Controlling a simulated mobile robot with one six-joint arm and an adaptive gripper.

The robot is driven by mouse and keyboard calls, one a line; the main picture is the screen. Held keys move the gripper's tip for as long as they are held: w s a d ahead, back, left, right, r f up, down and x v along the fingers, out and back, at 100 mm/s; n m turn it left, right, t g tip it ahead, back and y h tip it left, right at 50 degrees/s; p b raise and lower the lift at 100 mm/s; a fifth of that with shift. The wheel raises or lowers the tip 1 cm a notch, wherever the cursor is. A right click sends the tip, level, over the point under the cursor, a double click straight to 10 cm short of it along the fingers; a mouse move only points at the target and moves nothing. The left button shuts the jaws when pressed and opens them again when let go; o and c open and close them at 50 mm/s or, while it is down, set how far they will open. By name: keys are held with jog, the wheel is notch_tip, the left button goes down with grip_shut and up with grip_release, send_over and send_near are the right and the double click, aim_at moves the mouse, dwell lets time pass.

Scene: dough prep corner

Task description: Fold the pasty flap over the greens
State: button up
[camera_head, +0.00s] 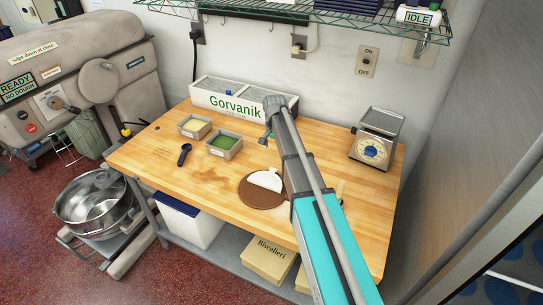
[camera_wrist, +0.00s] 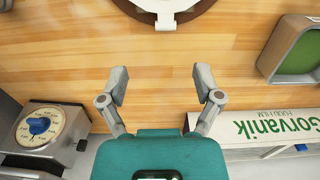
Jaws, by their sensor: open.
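The pasty (camera_head: 265,181) shows as a pale half-disc on a round brown board (camera_head: 252,200) near the table's front middle. No green filling shows on it. In the wrist view, only part of the pale pasty (camera_wrist: 165,10) and the dark board rim (camera_wrist: 205,8) show at the top edge. A tub of greens (camera_head: 224,145) stands left of the board; it also shows in the wrist view (camera_wrist: 299,54). My gripper (camera_wrist: 162,84) is open and empty over bare wood, between the board and the Gorvanik box. My arm hides part of the table right of the board.
The Gorvanik box (camera_head: 235,104) stands against the wall. A second tub (camera_head: 195,126) and a dark scoop (camera_head: 184,154) lie left. A dial scale (camera_head: 374,140) stands at the back right. A wire shelf (camera_head: 300,15) hangs above. The wooden table (camera_head: 160,165) is clear at front left.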

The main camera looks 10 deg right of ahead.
aim_at(274, 169)
jog(key=shift+w+d+r, duration=0.1)
jog(key=shift+w+r, duration=0.3)
jog(key=shift+w, duration=0.45)
jog(key=shift+f, duration=0.1)
notch_tip(274, 169, down, 14)
jog(key=b, duration=1.3)
jog(key=shift+s+r+b, duration=0.1)
jog(key=shift+r+b, duration=0.1)
jog(key=shift+b, duration=0.15)
